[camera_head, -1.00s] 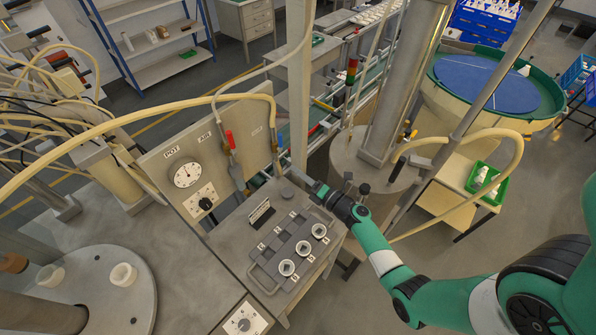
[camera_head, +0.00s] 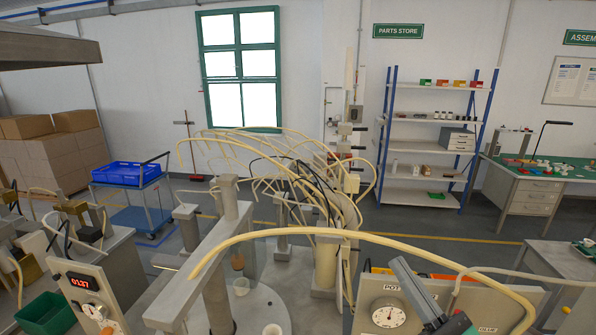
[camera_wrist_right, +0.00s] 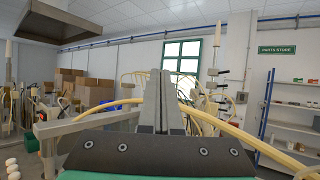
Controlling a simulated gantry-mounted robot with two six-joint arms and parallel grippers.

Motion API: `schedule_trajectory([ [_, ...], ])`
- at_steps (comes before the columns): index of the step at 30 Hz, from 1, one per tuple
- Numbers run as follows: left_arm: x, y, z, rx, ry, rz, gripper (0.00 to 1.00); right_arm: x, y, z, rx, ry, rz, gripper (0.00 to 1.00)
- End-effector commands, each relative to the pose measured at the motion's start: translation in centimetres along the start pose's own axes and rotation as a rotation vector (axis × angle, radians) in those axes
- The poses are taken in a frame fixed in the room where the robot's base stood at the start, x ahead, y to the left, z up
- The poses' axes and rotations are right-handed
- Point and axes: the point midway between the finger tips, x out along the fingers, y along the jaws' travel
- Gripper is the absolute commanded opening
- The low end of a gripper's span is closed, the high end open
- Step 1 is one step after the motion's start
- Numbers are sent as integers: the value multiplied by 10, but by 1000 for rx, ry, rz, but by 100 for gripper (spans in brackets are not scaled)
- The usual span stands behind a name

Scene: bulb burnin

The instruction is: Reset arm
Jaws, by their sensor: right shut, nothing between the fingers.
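My right gripper (camera_head: 400,268) rises from the bottom right of the head view, pointing up and to the left. It stands in front of the grey gauge panel (camera_head: 364,292) and partly covers it. In the right wrist view its two fingers (camera_wrist_right: 160,76) stand upright, pressed together, with nothing between them. Only the gripper and a little green of the wrist show of my right arm in the head view. My left gripper is in neither view.
A thick cream hose (camera_head: 300,232) arches across the foreground, passing close to the right gripper. A round grey table (camera_head: 252,312) with white cups stands left of the panel. A blue crate (camera_head: 128,174) sits on a trolley. Shelving (camera_head: 425,150) stands far back.

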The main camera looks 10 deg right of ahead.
Motion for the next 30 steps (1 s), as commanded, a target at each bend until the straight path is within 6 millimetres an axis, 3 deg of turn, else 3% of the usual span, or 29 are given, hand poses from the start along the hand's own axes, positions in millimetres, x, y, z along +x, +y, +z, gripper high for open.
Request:
schedule_trajectory([
  [1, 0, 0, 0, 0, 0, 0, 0, 20, 30, 34, -188, -51, 55, 0],
  [3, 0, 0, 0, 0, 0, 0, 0, 40, 68, 80, -524, -128, 93, 0],
  [5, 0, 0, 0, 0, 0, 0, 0, 50, 99, 124, -860, -206, 82, 0],
  [6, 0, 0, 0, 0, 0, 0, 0, 53, 117, 155, -1118, -257, 41, 0],
  [8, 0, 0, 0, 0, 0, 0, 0, 50, 133, 200, -1522, -306, -75, 0],
  [9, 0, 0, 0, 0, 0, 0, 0, 45, 136, 224, -1768, -302, -170, 0],
  [12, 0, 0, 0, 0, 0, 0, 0, 26, 123, 265, -2305, -170, -406, 0],
  [15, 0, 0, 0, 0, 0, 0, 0, 9, 101, 279, -2730, 76, -548, 0],
  [18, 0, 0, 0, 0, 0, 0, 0, 3, 83, 278, -3071, 328, -563, 0],
  [19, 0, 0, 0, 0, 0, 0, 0, 4, 81, 275, 2991, -354, 517, 0],
  [20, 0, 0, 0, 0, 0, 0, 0, 5, 81, 274, 2909, -365, 482, 0],
  [21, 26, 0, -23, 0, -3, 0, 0, 22, 81, 307, 2903, -363, 485, 0],
  [24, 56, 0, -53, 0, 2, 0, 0, 41, 80, 341, 2909, -362, 484, 0],
  [30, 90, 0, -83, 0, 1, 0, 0, 63, 79, 381, 2912, -360, 483, 0],
])
